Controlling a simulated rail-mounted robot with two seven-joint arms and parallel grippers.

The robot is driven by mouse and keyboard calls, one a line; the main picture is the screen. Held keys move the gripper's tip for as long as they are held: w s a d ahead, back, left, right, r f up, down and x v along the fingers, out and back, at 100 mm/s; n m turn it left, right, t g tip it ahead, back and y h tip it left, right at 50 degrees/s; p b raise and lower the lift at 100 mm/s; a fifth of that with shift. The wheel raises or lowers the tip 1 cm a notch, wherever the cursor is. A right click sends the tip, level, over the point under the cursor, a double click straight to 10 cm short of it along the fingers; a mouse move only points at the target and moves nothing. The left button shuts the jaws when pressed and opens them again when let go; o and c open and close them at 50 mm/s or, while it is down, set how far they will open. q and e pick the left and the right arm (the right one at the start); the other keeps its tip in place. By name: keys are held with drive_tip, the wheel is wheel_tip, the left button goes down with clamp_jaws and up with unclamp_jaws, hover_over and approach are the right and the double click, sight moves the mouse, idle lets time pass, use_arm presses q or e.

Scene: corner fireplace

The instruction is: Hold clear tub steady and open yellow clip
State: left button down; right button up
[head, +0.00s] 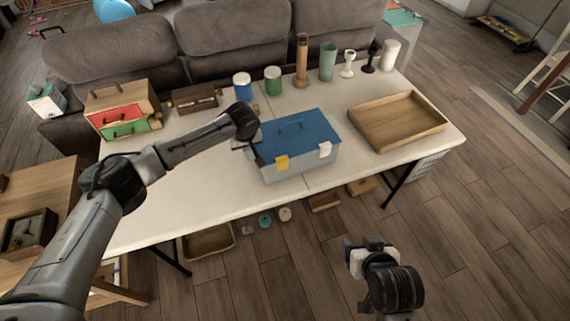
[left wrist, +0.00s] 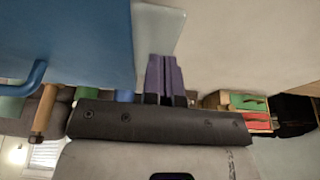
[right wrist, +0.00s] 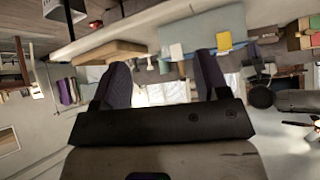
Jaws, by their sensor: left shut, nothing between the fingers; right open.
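The clear tub (head: 300,171) stands on the white table with its blue lid (head: 305,128) on. On its front are a yellow clip (head: 282,163) at left and a white clip (head: 325,149) at right. I cannot tell whether either clip is latched. My left gripper (head: 258,157) is shut and empty at the tub's left side; its fingers (left wrist: 163,75) are by the tub's pale wall in the left wrist view. Contact is unclear. My right gripper (head: 365,243) is open and empty, off the table's front.
A wooden tray (head: 398,121) lies right of the tub. Behind stand a blue-labelled jar (head: 242,87), a green jar (head: 273,81) and several tall items. A small drawer cabinet (head: 122,108) is at the left. The front left of the white table (head: 180,200) is clear.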

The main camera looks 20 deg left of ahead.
drive_tip(key=w+a+n+y, duration=0.3)
drive_tip(key=w+a, duration=0.1)
drive_tip(key=a, duration=0.6)
drive_tip(key=t+y, duration=0.5)
drive_tip(key=y, duration=0.1)
approach(283, 161)
drive_tip(key=shift+n, duration=0.4)
drive_tip(key=x, duration=0.7)
drive_tip(key=shift+s+a+r, duration=0.1)
drive_tip(key=shift+w+a, duration=0.4)
drive_tip(key=shift+w, duration=0.25)
